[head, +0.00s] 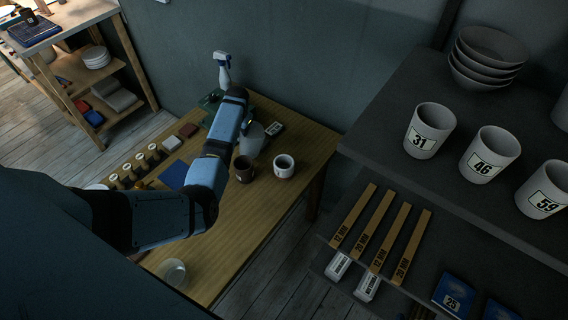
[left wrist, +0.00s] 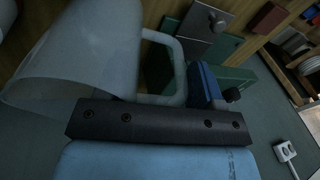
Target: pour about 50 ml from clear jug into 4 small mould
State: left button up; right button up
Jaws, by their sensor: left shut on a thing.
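The clear jug (head: 250,140) is at the back of the wooden table, partly hidden by my left arm. In the left wrist view the jug (left wrist: 85,50) is large, tilted in the picture and translucent; its handle (left wrist: 178,70) reaches the gripper. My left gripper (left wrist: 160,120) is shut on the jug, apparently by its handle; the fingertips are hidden. What the jug contains cannot be told. A row of several small round-topped pieces (head: 127,168), apparently the small moulds, stands at the table's left, well apart from the jug. My right gripper is not in view.
A brown mug (head: 243,170) and a white mug (head: 284,166) stand right of my arm. A clear bowl (head: 174,272) sits near the front. A grey shelf (head: 385,155) with numbered cups is at right. The front-right tabletop is clear.

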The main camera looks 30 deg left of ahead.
aim_at(260, 129)
pick_arm(q)
jog(key=shift+d+r+y, duration=0.2)
jog(key=shift+d+y, duration=0.2)
jog(key=d+r+y+b, duration=0.1)
jog(key=d+y+b, duration=0.1)
jog(key=y+b, duration=0.1)
jog(key=d+y+b, duration=0.3)
jog(key=b, duration=0.3)
jog(key=d+r+y+b, duration=0.1)
jog(key=d+y+b, duration=0.1)
jog(key=y+b, duration=0.1)
jog(key=shift+s+d+r+m+t+b, duration=0.15)
jog(key=shift+d+r+m+t+b, duration=0.2)
jog(key=shift+b, duration=0.55)
jog(key=shift+d+r+y+b, duration=0.2)
jog(key=shift+d+y+b, duration=0.1)
jog(key=shift+y, duration=0.2)
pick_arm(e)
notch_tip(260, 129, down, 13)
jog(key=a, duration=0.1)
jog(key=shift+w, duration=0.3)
pick_arm(q)
jog(key=shift+d+r+y+b, duration=0.5)
jog(key=shift+y+b, duration=0.1)
jog(key=shift+b, duration=0.15)
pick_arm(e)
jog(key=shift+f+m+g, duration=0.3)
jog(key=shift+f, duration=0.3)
